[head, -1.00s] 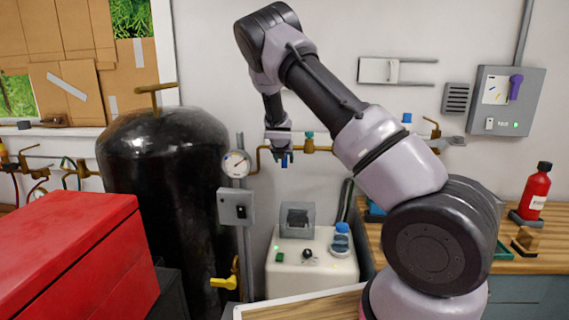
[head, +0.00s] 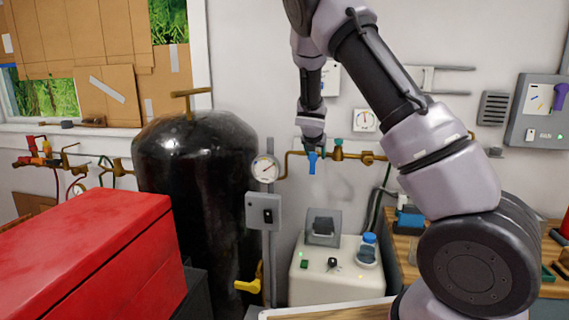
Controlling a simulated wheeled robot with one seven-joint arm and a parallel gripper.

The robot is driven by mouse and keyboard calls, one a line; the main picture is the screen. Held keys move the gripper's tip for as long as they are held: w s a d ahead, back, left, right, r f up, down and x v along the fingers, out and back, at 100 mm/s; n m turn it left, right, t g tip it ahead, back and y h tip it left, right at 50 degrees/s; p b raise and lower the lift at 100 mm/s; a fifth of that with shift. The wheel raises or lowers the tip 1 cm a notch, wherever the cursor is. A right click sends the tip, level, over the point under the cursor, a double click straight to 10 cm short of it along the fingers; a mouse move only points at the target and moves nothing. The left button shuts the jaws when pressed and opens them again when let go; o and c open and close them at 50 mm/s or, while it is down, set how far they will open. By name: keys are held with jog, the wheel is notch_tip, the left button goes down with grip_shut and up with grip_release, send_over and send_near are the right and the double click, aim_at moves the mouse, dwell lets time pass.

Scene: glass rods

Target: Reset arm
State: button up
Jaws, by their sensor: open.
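My arm rises from the lower right, bends over near the top and hangs down on its far side. My gripper (head: 312,168) points straight down in front of the white wall, above the white device with a grey top. Its blue fingertips show small and edge-on, and the gap between them is hard to see. Nothing shows held in it. It appears close to the brass pipe in the picture, but I cannot tell the distance between them. No glass rod is in view.
A black tank (head: 195,200) and a red box (head: 90,250) stand at left. A white device (head: 340,275) with a blue-capped jar (head: 368,250) is below my gripper. A brass pipe (head: 355,157) with a gauge (head: 265,168) runs along the wall. A wooden bench (head: 405,255) lies right, partly behind my arm.

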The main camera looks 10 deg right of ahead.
jog(key=s+d+r+m+g+y, duration=0.1)
jog(key=s+d+r+m, duration=0.3)
jog(key=s+r+m, duration=0.45)
jog(key=s+d+r+m, duration=0.4)
jog(key=s+r+m, duration=0.3)
jog(key=s+m, duration=0.25)
jog(key=s+a+r+m+y, duration=0.1)
jog(key=s+a+r+m, duration=0.1)
jog(key=s+m, duration=0.3)
jog(key=s+a+r+m+y, duration=0.1)
jog(key=s+m, duration=0.5)
jog(key=s, duration=0.6)
jog(key=s+a+r+m+y, duration=0.2)
jog(key=s+m, duration=0.3)
jog(key=s, duration=0.3)
jog(key=shift+s+a+r+m, duration=0.15)
jog(key=shift+a+r+m, duration=0.2)
jog(key=shift+r, duration=0.5)
